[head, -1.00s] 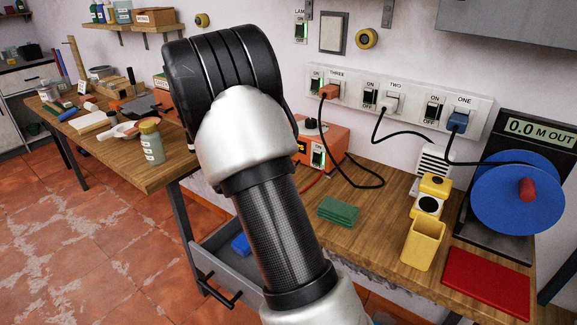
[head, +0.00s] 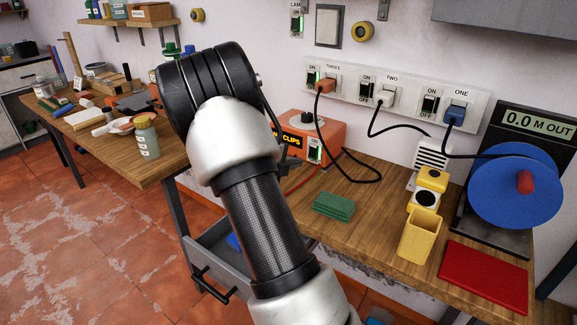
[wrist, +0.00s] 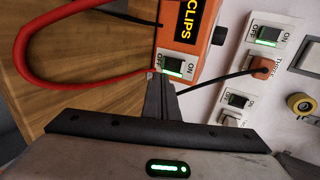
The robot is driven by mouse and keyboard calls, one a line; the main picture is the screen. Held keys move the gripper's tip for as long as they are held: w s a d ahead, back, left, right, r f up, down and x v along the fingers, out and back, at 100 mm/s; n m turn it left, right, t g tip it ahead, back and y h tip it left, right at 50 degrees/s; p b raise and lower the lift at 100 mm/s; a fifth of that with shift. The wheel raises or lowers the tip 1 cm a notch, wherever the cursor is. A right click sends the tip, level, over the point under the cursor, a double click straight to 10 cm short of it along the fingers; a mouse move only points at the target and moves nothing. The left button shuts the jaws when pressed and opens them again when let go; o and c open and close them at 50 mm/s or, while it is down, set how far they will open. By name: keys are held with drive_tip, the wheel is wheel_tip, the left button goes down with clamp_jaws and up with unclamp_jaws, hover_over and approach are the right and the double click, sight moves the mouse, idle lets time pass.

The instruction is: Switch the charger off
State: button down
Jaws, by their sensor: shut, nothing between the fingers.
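The charger is an orange box (head: 326,137) with a "CLIPS" label, on the bench below the wall sockets. Its rocker switch (head: 315,150) on the front glows green. In the wrist view the charger (wrist: 188,12) is at the top and its switch (wrist: 172,66), marked OFF and ON, is lit green. My gripper (wrist: 160,78) is shut and empty, its fingertips at the lower edge of the switch plate. I cannot tell whether they touch it. In the head view my arm hides most of the gripper and the charger's left part.
A wall strip (head: 400,95) holds three switched sockets; the one marked THREE has an orange plug (head: 325,85) and a green light. A black cable hangs beside the charger. A red cable (wrist: 28,50) loops near it. A green pad (head: 334,207) and yellow bin (head: 419,234) stand right.

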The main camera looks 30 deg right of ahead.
sight(313, 157)
drive_tip(key=x, duration=0.5)
drive_tip(key=r+b+x, duration=0.1)
drive_tip(key=x, duration=0.1)
drive_tip(key=shift+w+d, duration=0.25)
drive_tip(key=shift+d, duration=0.15)
